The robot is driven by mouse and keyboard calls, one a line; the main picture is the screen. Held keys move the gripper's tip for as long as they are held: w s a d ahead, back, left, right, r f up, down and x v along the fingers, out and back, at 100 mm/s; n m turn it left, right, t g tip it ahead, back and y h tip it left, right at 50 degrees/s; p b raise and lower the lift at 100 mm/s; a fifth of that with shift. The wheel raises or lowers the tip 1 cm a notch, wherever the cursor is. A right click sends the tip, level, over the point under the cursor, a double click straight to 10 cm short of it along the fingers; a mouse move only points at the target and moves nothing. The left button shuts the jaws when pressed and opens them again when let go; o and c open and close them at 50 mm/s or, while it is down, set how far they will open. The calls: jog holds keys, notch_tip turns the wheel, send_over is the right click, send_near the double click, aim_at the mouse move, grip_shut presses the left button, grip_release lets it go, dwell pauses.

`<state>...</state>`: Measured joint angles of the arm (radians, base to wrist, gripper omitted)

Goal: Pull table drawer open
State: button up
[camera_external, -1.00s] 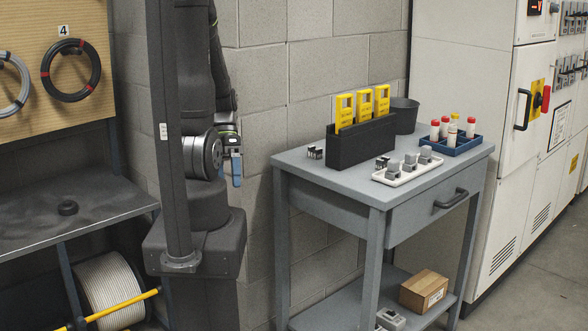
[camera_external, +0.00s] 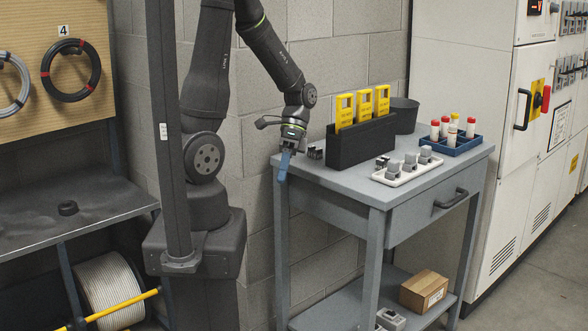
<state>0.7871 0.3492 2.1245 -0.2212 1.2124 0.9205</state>
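The table drawer (camera_external: 420,212) is shut in the front of the grey table (camera_external: 345,198). Its dark bar handle (camera_external: 451,199) sits toward the drawer's right side. My gripper (camera_external: 284,166) points down near the table's left corner, well to the left of the handle and apart from it. A blue part shows at its fingertips. The fingers are too small to tell whether they are open or shut.
A cardboard box (camera_external: 424,291) lies on the lower shelf. The space before the drawer is clear.

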jog(key=s+d+r+m+t+y, duration=0.15)
jog(key=s+d+m+y, duration=0.35)
jog(key=s+d, duration=0.85)
jog(key=m+t+h, duration=0.8)
jog(key=m+t, duration=1.3)
jog(key=m, duration=0.8)
send_near(456, 202)
jog(key=w, duration=0.3)
jog(key=w+f, duration=0.1)
jog(key=w, duration=0.7)
jog(key=shift+f, duration=0.3)
grip_shut()
